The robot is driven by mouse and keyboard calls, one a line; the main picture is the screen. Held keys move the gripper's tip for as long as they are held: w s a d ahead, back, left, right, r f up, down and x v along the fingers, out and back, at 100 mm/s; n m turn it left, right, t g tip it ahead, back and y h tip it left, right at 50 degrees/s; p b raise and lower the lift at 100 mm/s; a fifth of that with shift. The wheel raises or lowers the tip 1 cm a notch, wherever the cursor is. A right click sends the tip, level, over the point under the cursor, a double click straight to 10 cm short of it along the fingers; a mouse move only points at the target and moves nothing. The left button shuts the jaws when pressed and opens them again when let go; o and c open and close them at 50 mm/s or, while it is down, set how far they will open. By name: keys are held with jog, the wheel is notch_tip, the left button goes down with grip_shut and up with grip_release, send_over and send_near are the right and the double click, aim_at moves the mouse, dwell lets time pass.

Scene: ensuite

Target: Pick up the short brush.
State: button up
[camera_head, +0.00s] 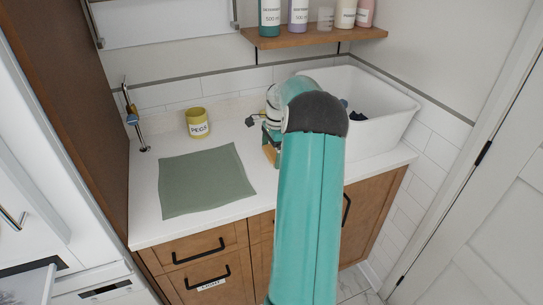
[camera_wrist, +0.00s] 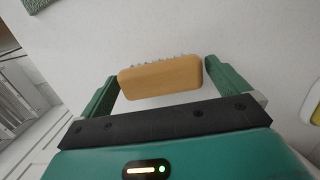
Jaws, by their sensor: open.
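The short brush (camera_wrist: 162,78) has a tan wooden block body with a row of bristles along its far edge. In the wrist view it lies on the white counter between the two green fingers of my gripper (camera_wrist: 160,86). The gripper is open, with a finger on each side of the brush. In the head view my arm hides most of the gripper, and a tan piece, likely the brush (camera_head: 270,154), shows just left of the arm.
A green cloth (camera_head: 205,180) lies flat on the counter (camera_head: 150,232). A yellow pegs cup (camera_head: 197,123) and a tap (camera_head: 133,115) stand behind it. A white basin (camera_head: 385,125) with dark items is at right. A wooden shelf (camera_head: 315,36) with bottles hangs above.

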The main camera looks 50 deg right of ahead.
jog(key=shift+f, duration=0.1)
jog(key=c, duration=0.9)
jog(key=shift+w+r, duration=0.1)
jog(key=shift+r, duration=0.65)
jog(key=s+a+r, duration=0.2)
jog(key=a+r, duration=0.1)
jog(key=r, duration=0.1)
jog(key=s+a+r, duration=0.3)
jog(key=a, duration=0.1)
jog(key=s+a+r, duration=0.3)
jog(key=a+r, duration=0.1)
jog(key=shift+s+a+r, duration=0.15)
jog(key=shift+s+r, duration=0.1)
jog(key=shift+r, duration=0.05)
